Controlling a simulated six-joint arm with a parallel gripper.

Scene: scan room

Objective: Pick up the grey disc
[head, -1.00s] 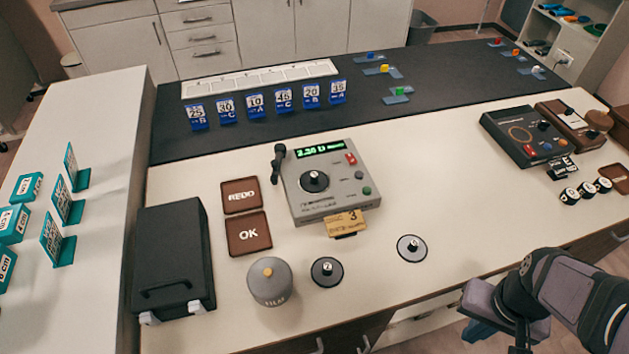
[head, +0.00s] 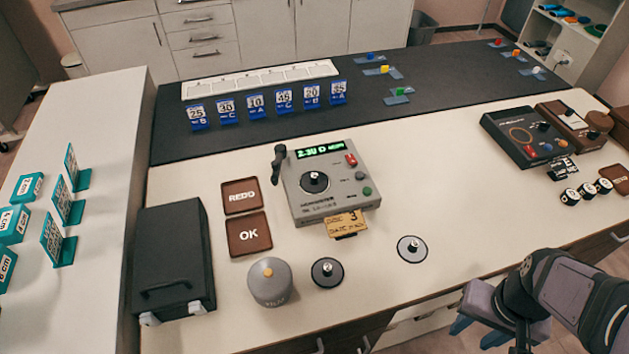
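The light grey disc (head: 412,249) has a dark rim and a small dark knob in its middle. It lies flat on the cream bench top, right of a dark disc (head: 327,273) that also has a knob. A third disc (head: 314,183), dark, sits on top of the grey meter (head: 330,206). My gripper (head: 479,331) is at the lower right, off the bench's front edge and apart from the grey disc. Its blue fingertips show spread apart with nothing seen between them. Part of the gripper is hidden by its own body.
A grey knobbed canister (head: 270,288) stands left of the dark disc. Brown REDO (head: 241,196) and OK (head: 249,241) pads and a black case (head: 173,256) lie further left. A yellow card (head: 346,224) sticks out of the meter. The bench around the grey disc is clear.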

